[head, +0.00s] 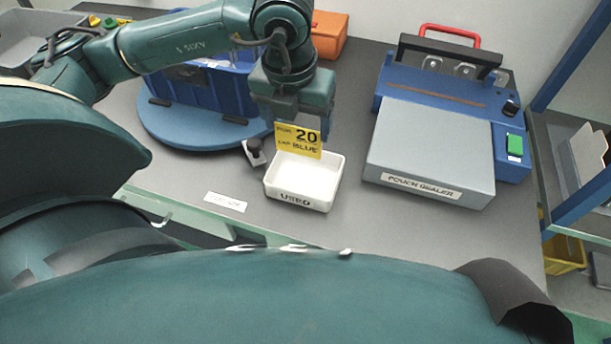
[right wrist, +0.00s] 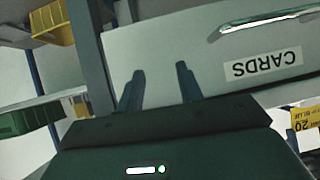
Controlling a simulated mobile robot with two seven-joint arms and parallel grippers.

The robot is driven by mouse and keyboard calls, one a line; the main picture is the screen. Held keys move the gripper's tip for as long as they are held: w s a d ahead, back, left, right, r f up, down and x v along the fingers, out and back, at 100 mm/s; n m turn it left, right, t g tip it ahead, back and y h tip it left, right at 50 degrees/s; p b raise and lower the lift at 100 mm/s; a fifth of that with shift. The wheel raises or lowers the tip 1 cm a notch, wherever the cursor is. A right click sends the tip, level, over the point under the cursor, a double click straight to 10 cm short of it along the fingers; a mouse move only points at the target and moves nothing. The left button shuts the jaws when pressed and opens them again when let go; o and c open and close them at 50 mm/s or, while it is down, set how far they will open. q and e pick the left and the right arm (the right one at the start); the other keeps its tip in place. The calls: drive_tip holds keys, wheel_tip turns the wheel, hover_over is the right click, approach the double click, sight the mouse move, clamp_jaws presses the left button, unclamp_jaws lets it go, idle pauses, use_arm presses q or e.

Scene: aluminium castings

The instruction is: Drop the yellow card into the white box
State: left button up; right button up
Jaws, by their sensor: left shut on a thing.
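The yellow card (head: 298,140), printed with 20 and BLUE, hangs upright from my left gripper (head: 297,120), which is shut on its upper part. The white box (head: 298,204), labelled USED, stands open and empty on the grey table. The card is over the box's back part in the head view; its exact height above the rim cannot be told. My right gripper (right wrist: 160,85) shows in the right wrist view with its two fingers apart and nothing between them. It is in front of a pale panel labelled CARDS (right wrist: 263,64).
A blue and grey pouch sealer (head: 430,145) stands right of the box. A blue bin (head: 205,95) on a round blue base is to the left. A small dark-knobbed object (head: 254,152) is close to the box's left back corner. A white label (head: 225,202) lies at front left.

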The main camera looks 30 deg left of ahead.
drive_tip(key=shift+s, duration=0.1)
use_arm(q)
drive_tip(key=o, duration=1.2)
drive_tip(key=shift+o, duration=0.2)
wheel_tip(320, 180, up, 13)
drive_tip(key=s+p, duration=0.1)
drive_tip(key=s, duration=0.1)
drive_tip(key=shift+d, duration=0.25)
use_arm(e)
drive_tip(key=shift+d, duration=0.2)
use_arm(q)
drive_tip(key=shift+f, duration=0.1)
